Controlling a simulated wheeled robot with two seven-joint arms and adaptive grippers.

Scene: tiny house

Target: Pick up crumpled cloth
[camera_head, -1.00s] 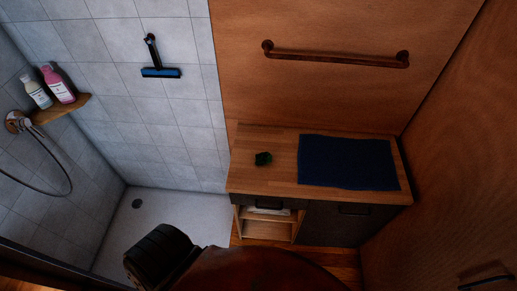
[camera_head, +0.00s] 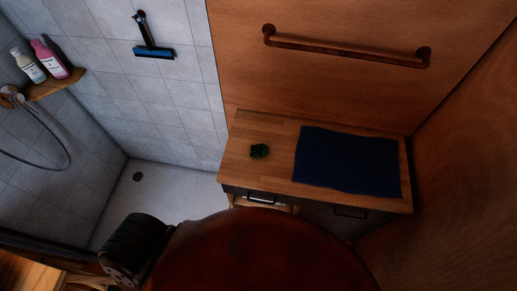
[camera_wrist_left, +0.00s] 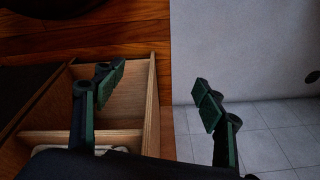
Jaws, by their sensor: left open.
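The cloth does not show in the left wrist view. My left gripper (camera_wrist_left: 160,90) shows in the wrist view with its two fingers wide apart and nothing between them. The open shelf compartments (camera_wrist_left: 140,45) of the cabinet are behind and below the fingers. In the head view my left gripper's fingers cannot be made out. My right gripper is in neither current view.
A shower area with a pale floor (camera_head: 165,190) lies left of the cabinet. A corner shelf (camera_head: 54,84) holds two bottles, and a squeegee (camera_head: 153,52) hangs on the tiled wall. A towel bar (camera_head: 345,47) is above the counter. A wooden wall bounds the right side.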

